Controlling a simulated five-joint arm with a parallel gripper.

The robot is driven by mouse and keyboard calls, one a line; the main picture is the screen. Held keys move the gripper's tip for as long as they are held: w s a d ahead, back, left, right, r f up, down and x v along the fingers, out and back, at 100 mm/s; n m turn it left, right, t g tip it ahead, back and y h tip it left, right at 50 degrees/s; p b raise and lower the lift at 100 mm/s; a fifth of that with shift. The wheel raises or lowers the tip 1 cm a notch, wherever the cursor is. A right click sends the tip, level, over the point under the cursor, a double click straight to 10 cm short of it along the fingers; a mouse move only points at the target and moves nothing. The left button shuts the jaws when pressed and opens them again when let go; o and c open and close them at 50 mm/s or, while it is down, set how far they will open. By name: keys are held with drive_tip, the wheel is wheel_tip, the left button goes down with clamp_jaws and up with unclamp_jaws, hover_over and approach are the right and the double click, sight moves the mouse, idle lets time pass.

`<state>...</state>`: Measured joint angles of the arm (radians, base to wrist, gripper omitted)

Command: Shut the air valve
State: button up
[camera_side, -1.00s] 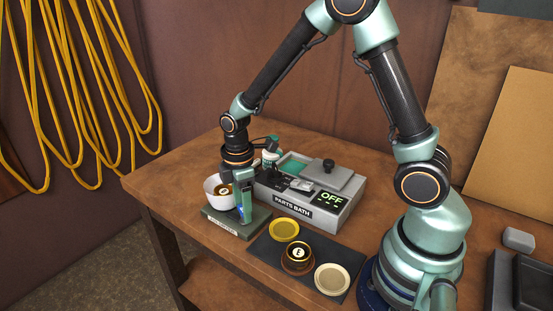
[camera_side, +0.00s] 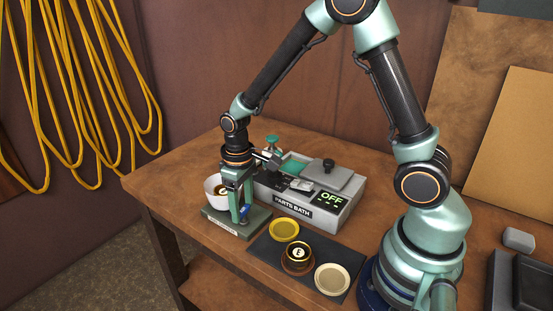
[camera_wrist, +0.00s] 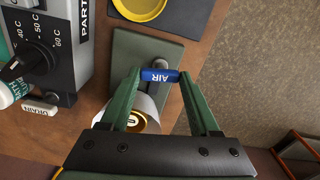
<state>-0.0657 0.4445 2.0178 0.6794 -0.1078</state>
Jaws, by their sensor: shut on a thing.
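The air valve has a blue handle marked AIR (camera_wrist: 160,76), which lies between my fingertips in the wrist view. Its blue also shows low by my fingers in the side view (camera_side: 244,210). A grey rod or pipe (camera_wrist: 159,58) runs beside the handle on a green base plate (camera_wrist: 133,46). My gripper (camera_wrist: 160,77) is shut on the blue handle, with one green finger at each end of it. In the side view my gripper (camera_side: 241,212) points down over the green base plate (camera_side: 225,226). My fingers partly hide the valve there.
A white bowl (camera_side: 211,191) with a gold-rimmed part stands close left of my gripper. The grey parts bath (camera_side: 309,213), reading OFF, stands to the right. A dark mat (camera_side: 262,249) with round dishes lies in front. The table edge is near.

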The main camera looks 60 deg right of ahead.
sight(244, 210)
drive_tip(key=shift+m, duration=0.9)
drive_tip(key=o, duration=1.4)
drive_tip(key=shift+c, duration=0.2)
wheel_tip(244, 210, up, 12)
drive_tip(key=shift+r, duration=0.1)
drive_tip(key=s+d+r+t, duration=0.2)
drive_tip(key=s+r+t, duration=0.3)
drive_tip(key=s+r, duration=0.2)
drive_tip(key=shift+s+d+r+t, duration=0.25)
drive_tip(key=shift+s+t, duration=0.05)
drive_tip(key=shift+s, duration=0.95)
